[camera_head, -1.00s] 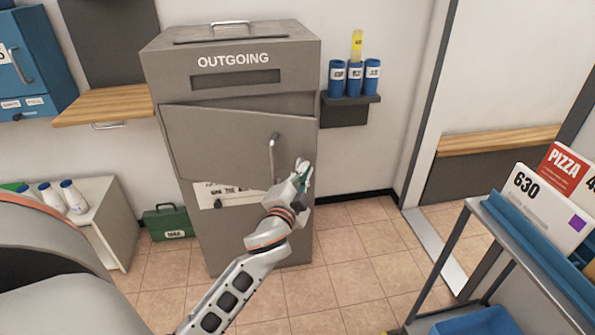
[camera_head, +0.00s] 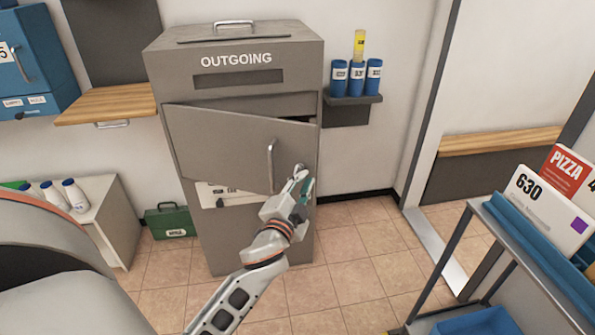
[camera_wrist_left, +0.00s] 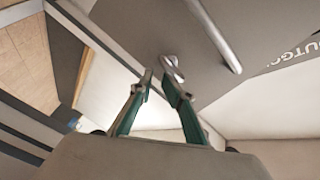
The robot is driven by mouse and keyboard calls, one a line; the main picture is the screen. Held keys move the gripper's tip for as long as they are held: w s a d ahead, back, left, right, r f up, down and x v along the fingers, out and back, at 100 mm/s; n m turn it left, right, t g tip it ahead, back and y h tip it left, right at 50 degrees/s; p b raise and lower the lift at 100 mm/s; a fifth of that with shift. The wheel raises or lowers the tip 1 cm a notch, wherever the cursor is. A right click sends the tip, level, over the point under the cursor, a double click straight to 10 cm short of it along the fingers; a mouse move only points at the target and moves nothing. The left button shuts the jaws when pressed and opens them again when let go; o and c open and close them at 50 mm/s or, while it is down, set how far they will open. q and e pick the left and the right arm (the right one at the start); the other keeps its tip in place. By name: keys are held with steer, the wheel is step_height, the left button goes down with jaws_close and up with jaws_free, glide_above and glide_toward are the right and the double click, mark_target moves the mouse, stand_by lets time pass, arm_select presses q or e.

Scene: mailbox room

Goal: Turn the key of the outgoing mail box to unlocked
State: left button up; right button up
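The grey outgoing mail box (camera_head: 188,240) stands against the wall with its door (camera_head: 215,145) ajar. A long silver handle (camera_head: 271,165) is on the door; it also shows in the left wrist view (camera_wrist_left: 213,35). A small silver key (camera_wrist_left: 172,66) sticks out of the door near its free edge, beside the handle. My left gripper (camera_head: 302,180) is at the door's right side, by the key. In the left wrist view its green-sided fingers (camera_wrist_left: 160,82) are apart, with the key just beyond the tips. Contact with the key cannot be told. My right gripper is not in view.
A shelf (camera_head: 352,100) with blue cups is right of the box. A cart (camera_head: 455,235) with signs stands at the right. A green case (camera_head: 170,222) and a white cabinet (camera_head: 118,225) are at the left. Tiled floor (camera_head: 355,270) is clear in front.

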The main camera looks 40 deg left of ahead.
arm_select(q)
steer(key=shift+r+v, duration=0.2)
steer(key=shift+v, duration=2.5)
steer(key=shift+s, duration=0.1)
